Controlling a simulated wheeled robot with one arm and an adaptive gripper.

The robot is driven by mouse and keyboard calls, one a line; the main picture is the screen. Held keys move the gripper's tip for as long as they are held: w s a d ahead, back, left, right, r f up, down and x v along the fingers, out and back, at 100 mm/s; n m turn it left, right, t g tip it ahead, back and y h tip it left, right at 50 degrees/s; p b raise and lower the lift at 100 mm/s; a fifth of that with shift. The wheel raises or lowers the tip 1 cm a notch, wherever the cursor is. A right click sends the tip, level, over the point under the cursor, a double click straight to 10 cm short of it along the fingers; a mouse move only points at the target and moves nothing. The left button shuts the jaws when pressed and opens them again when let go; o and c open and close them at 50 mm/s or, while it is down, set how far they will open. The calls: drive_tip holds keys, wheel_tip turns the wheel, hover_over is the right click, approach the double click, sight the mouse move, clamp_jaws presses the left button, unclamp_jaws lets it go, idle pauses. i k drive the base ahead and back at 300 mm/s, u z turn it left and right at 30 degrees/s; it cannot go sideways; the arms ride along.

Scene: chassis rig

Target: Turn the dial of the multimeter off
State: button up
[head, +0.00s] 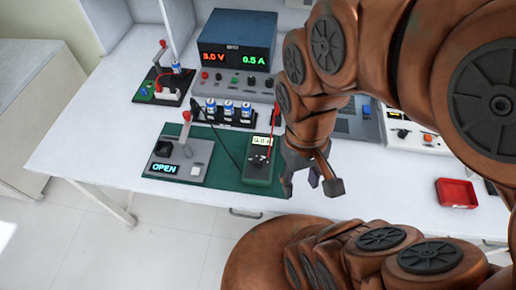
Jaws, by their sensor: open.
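The multimeter (260,160) is a dark green handheld unit lying on a green mat (228,181) near the front edge of the bench. Its lit screen shows digits too small to read surely. Its dark dial (257,161) sits below the screen; its pointer setting is too small to tell. A red lead and a black lead run near it. My gripper (312,186) hangs just to the right of the multimeter, fingers spread, open and empty. It appears apart from the dial. My arm hides part of the bench behind it.
A grey box (178,160) reading OPEN, with a red-tipped lever, sits left of the multimeter. A power supply (237,52) reading 3.0 V and 0.5 A stands behind, with a row of blue-and-white cylinders (228,109) before it. A red tray (456,193) lies at right.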

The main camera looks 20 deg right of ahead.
sight(259, 161)
drive_tip(key=k, duration=1.7)
drive_tip(key=u, duration=0.95)
drive_tip(key=i, duration=1.05)
drive_tip(key=z, duration=0.1)
